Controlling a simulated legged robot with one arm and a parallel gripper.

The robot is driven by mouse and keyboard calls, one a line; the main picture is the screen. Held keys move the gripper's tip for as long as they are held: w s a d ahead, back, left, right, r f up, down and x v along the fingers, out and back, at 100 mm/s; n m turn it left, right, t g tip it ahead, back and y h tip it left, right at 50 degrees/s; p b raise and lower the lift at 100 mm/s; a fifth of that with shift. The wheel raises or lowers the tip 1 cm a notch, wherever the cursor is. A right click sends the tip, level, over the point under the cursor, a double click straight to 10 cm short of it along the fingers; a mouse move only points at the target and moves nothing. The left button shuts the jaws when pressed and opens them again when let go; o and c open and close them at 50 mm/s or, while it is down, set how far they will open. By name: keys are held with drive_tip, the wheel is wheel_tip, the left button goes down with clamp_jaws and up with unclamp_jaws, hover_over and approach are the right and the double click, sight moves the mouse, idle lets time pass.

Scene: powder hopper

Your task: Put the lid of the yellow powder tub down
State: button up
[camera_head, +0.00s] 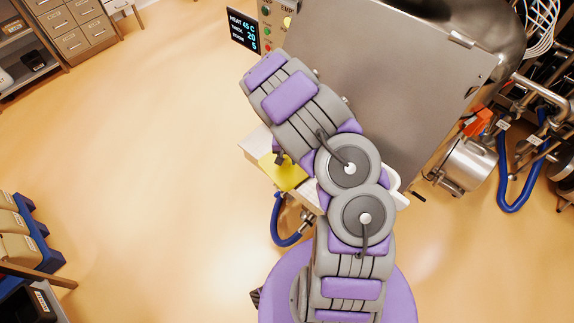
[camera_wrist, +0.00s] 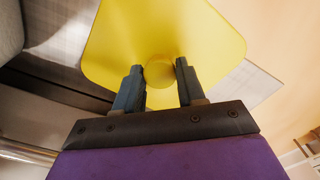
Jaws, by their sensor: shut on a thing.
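The yellow lid (camera_wrist: 205,45) fills the upper middle of the wrist view, with its round knob (camera_wrist: 159,73) between my fingertips. My gripper (camera_wrist: 160,75) is shut on that knob. In the head view a part of yellow (camera_head: 284,173) shows beside my arm, over a pale shelf. I cannot tell there whether it is the lid or the tub. My arm hides much of that spot, and I cannot make out the tub itself.
The pale shelf (camera_head: 256,143) stands in front of a large steel hopper (camera_head: 385,70) with a display (camera_head: 242,29). A blue hose (camera_head: 276,222) hangs below it. Steel pipes and a motor (camera_head: 467,165) are at right. The floor at left is clear.

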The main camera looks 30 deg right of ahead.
drive_tip(key=shift+d, duration=0.4)
clamp_jaws()
drive_tip(key=shift+a, duration=0.15)
